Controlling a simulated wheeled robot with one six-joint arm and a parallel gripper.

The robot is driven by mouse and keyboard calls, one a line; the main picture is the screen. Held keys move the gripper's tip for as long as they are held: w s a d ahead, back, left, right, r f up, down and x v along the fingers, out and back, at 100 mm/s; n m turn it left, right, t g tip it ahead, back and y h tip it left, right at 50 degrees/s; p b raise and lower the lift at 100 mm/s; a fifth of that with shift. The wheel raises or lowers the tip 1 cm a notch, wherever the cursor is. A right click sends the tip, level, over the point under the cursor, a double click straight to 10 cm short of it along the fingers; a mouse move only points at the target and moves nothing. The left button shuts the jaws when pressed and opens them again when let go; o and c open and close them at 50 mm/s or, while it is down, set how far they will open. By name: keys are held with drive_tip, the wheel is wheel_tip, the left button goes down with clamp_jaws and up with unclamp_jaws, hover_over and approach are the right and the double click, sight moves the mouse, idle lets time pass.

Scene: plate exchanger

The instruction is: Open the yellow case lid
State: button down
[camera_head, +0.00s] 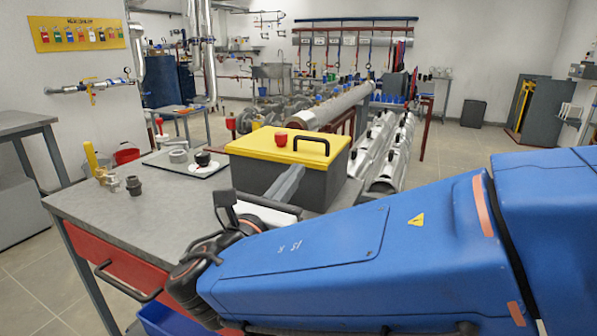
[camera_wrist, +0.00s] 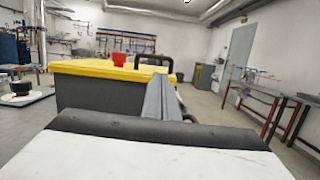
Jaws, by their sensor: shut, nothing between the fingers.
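The case (camera_head: 325,190) is a dark grey box with a yellow lid (camera_head: 255,143), standing on the workbench. The lid lies shut on it. On top are a red knob (camera_head: 281,139) and a black handle (camera_head: 311,146). In the wrist view the yellow lid (camera_wrist: 85,68), red knob (camera_wrist: 119,60) and handle (camera_wrist: 153,60) show ahead. My gripper (camera_head: 299,168) is shut and empty at the near side of the case, its tips just below the lid edge. In the wrist view my gripper (camera_wrist: 157,78) overlaps the case's right part, below the handle. I cannot tell whether it touches.
The grey workbench (camera_head: 120,217) has a red drawer. Left of the case lie a white tray (camera_head: 180,168) with fittings, loose pipe fittings (camera_head: 133,187) and a yellow-handled object (camera_head: 91,158). Large pipes (camera_head: 385,150) run behind the case. The bench's left front is mostly clear.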

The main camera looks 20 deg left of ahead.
drive_tip(key=x, duration=0.8)
drive_tip(key=shift+w, duration=0.3)
drive_tip(key=shift+d+r, duration=0.1)
drive_tip(key=shift+r, duration=0.05)
